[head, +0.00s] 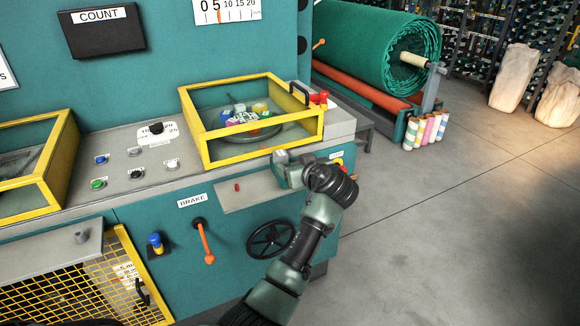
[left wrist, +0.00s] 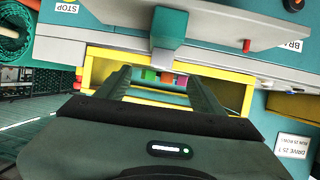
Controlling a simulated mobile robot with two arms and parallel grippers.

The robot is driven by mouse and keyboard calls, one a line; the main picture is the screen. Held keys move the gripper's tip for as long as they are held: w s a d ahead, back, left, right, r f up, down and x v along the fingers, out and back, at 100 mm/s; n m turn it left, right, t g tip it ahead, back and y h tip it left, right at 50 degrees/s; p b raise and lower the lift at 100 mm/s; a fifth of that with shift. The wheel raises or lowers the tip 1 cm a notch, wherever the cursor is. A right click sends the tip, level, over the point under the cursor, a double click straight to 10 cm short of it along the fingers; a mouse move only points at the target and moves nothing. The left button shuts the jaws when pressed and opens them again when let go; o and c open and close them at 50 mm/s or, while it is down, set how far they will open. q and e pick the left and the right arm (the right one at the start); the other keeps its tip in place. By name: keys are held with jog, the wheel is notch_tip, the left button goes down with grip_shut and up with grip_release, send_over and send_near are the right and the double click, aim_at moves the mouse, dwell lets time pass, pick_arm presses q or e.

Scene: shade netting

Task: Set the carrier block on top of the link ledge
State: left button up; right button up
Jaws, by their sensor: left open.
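The link ledge (head: 245,193) is a grey shelf on the teal machine front, with a small red pin on it; it also shows in the left wrist view (left wrist: 222,22). A small teal block with a greyer end, which I take for the carrier block (left wrist: 168,32), is at the ledge's right part in the head view. It looks upright on the ledge, but its underside contact is hard to see. My left gripper (head: 284,166) is open at the block; in the left wrist view its fingers (left wrist: 160,78) are spread either side of the block's near end. My right gripper is not in view.
A yellow-framed guard box (head: 202,140) stands just behind the ledge. A brake lever (head: 207,243) and black handwheel (head: 270,239) project below it. A grey control panel with knobs (head: 135,165) lies left. Green netting (head: 370,50) is rolled behind; the floor at right is clear.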

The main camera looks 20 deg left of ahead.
pick_arm(q)
jog(key=s+d+f+m+t+h, duration=0.5)
jog(key=s+d+f+m+h, duration=0.1)
jog(key=d+f+m+h, duration=0.3)
jog(key=s+d+f+m+g, duration=0.1)
jog(key=s+f+g, duration=0.35)
jog(key=f, duration=1.05)
jog(key=s+d+f+m+g, duration=0.1)
jog(key=s+f, duration=0.7)
jog(key=f, duration=0.6)
jog(key=s+a+f+g+h, duration=0.15)
jog(key=s+f+g, duration=0.25)
jog(key=s+f, duration=1.4)
jog(key=s+a+f+g, duration=0.2)
jog(key=s+f, duration=0.1)
jog(key=s, duration=0.9)
jog(key=s+a+f+g, duration=0.2)
jog(key=s+f, duration=0.1)
jog(key=s, duration=0.9)
jog(key=shift+s+f+m+y, duration=0.35)
jog(key=shift+m, duration=0.05)
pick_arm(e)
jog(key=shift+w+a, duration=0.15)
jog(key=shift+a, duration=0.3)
